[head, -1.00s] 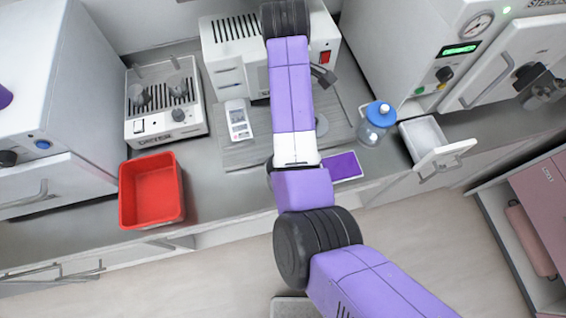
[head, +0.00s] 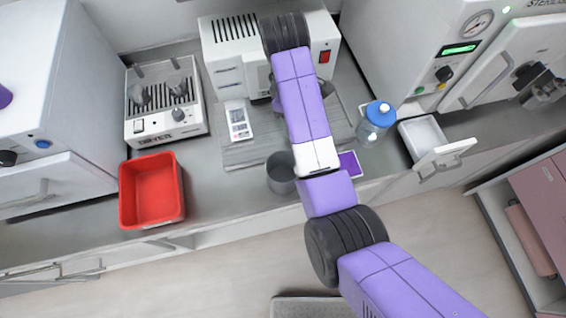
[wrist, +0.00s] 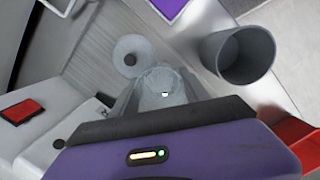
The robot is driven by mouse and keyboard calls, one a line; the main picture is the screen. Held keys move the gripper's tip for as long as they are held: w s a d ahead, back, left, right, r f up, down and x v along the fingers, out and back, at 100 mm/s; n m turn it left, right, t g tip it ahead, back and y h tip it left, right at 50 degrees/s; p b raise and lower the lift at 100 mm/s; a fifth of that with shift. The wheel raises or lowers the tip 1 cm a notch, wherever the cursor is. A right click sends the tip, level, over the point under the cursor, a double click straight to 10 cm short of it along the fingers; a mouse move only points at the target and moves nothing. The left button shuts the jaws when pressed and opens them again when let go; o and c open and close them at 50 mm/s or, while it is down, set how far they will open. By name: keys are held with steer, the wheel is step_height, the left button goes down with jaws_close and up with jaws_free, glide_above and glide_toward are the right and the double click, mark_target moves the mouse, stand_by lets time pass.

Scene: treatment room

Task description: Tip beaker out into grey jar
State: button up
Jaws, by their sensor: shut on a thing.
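A clear, pale beaker (wrist: 158,78) is between the fingers of my gripper (wrist: 163,94) in the wrist view, and the gripper is shut on it. I look down on it and cannot tell how far it is tilted or what is inside. The grey jar (wrist: 240,55) stands open-topped on the counter to the upper right of the beaker, apart from it in the picture. In the head view the grey jar (head: 281,172) stands just left of my arm; the beaker is hidden there behind the arm.
A whitish round object (wrist: 130,56) stands beside the beaker. A purple card (head: 349,165), a blue-lidded bottle (head: 377,122) and a white tray (head: 422,136) lie right of my arm. A red bin (head: 152,190) is left; a white machine (head: 230,60) stands behind.

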steer(key=shift+s+a+t, duration=0.2)
steer(key=shift+s+t, duration=0.4)
steer(key=shift+s, duration=0.05)
steer(key=s+t, duration=0.1)
steer(key=s+r+t, duration=0.1)
steer(key=shift+a+t+h, duration=0.2)
steer(key=shift+t+h, duration=0.1)
steer(key=shift+h, duration=0.1)
steer(key=s+r+t+b, duration=0.1)
steer(key=t, duration=0.1)
steer(key=s+r+t+h+b, duration=0.1)
steer(key=t, duration=0.1)
steer(key=s+a+r+t+h+b, duration=0.1)
steer(key=t+b, duration=0.1)
steer(key=t, duration=0.1)
steer(key=shift+s+r+m, duration=0.15)
steer(key=shift+r+m, duration=0.1)
steer(key=shift+m, duration=0.15)
steer(key=shift+r+b, duration=0.1)
steer(key=shift+b, duration=0.3)
steer(key=shift+s+t+b, duration=0.1)
steer(key=shift+t+b, duration=0.4)
steer(key=shift+b, duration=0.65)
